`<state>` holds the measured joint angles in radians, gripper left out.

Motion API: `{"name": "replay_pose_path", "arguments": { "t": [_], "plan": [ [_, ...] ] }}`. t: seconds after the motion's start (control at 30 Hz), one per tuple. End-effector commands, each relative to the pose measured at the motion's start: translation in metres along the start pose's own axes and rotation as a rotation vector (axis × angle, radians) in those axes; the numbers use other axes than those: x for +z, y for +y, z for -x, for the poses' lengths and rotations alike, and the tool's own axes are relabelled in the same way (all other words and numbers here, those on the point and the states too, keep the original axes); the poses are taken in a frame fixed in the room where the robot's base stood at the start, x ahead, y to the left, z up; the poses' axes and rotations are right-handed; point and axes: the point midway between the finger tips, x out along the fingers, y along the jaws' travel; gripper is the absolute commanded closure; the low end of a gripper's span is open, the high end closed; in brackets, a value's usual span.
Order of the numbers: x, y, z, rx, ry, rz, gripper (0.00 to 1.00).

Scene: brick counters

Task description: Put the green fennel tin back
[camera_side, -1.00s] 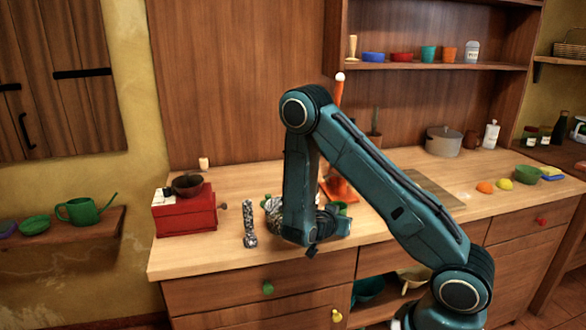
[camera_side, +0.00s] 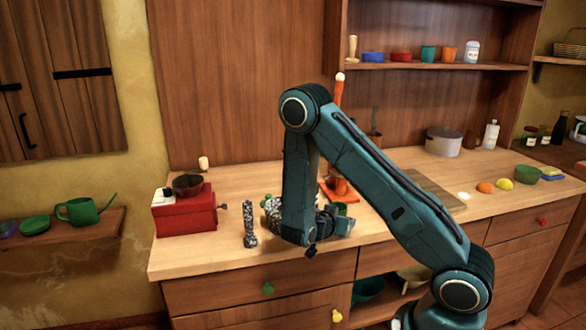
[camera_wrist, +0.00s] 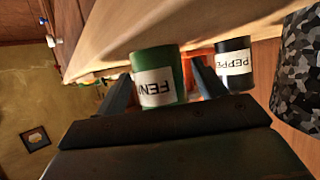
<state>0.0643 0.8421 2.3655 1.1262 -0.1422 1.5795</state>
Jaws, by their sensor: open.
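In the side view a small green piece, likely the tin (camera_side: 341,209), shows beside my wrist on the counter. My gripper's fingers are mostly hidden there by the arm.
A dark pepper tin (camera_wrist: 234,64) stands just right of the right finger. A camouflage-patterned object (camera_wrist: 300,80) is close at the right. On the counter are a red box (camera_side: 185,214) with a bowl, a patterned upright piece (camera_side: 250,225) and a pot (camera_side: 443,141).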

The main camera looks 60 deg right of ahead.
Motion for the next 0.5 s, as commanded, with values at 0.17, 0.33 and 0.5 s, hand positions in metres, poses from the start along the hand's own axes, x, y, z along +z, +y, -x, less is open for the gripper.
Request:
{"name": "replay_pose_path", "arguments": {
  "t": [0.17,0.33,0.5],
  "plan": [
    [0.000,-0.001,0.017,-0.005,0.000,0.002,0.30],
    [0.000,-0.001,0.038,-0.006,0.000,0.001,0.30],
    [0.000,-0.001,0.060,-0.006,0.000,0.001,0.30]
  ]
}}
